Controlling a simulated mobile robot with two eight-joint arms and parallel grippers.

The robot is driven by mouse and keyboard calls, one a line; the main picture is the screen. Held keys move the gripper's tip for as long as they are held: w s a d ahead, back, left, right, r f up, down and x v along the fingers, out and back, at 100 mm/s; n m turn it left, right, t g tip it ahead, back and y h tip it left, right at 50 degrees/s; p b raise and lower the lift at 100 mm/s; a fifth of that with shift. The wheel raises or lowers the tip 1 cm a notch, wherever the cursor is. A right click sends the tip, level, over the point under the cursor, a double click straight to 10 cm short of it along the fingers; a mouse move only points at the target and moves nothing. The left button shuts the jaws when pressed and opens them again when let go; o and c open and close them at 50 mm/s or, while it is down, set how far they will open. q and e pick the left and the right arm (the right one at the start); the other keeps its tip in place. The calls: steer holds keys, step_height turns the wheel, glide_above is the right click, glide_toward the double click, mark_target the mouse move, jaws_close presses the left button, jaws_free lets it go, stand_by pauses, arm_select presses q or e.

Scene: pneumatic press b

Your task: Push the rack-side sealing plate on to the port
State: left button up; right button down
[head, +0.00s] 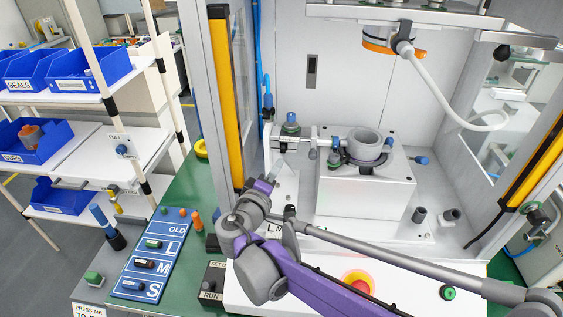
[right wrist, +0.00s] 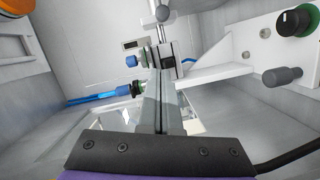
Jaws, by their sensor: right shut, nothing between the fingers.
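My right gripper (head: 270,176) is shut and empty, at the left inside the press. In the right wrist view, its closed fingers (right wrist: 162,78) point at a small block with green and blue fittings (right wrist: 166,54); I cannot tell whether they touch. A sealing slide (head: 318,138) lies level on the left, rack side of the grey ring-shaped part (head: 366,143), which sits on a white block (head: 366,190). The sealing plate's face and the port are too small to make out, so I cannot tell whether they touch. My left gripper is not in view.
The press's left post with a yellow strip (head: 226,95) stands close to my right arm. An orange-rimmed press head (head: 379,47) hangs above the part. A red stop button (head: 358,283) lies below my forearm. A shelf with blue bins (head: 82,72) stands at left.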

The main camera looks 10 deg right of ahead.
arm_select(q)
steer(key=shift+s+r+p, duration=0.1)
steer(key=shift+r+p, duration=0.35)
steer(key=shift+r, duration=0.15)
arm_select(e)
steer(key=w+d+f, duration=0.1)
steer(key=w+d, duration=0.4)
steer(key=d, duration=0.2)
steer(key=shift+w+d+f, duration=0.15)
steer(key=shift+d+f, duration=0.2)
steer(key=shift+f, duration=0.05)
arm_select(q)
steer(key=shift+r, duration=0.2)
arm_select(e)
steer(key=shift+s+d+f, duration=0.1)
steer(key=shift+s+d, duration=0.1)
steer(key=shift+d, duration=0.4)
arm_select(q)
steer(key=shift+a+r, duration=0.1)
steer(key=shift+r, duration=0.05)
arm_select(e)
steer(key=shift+a, duration=0.1)
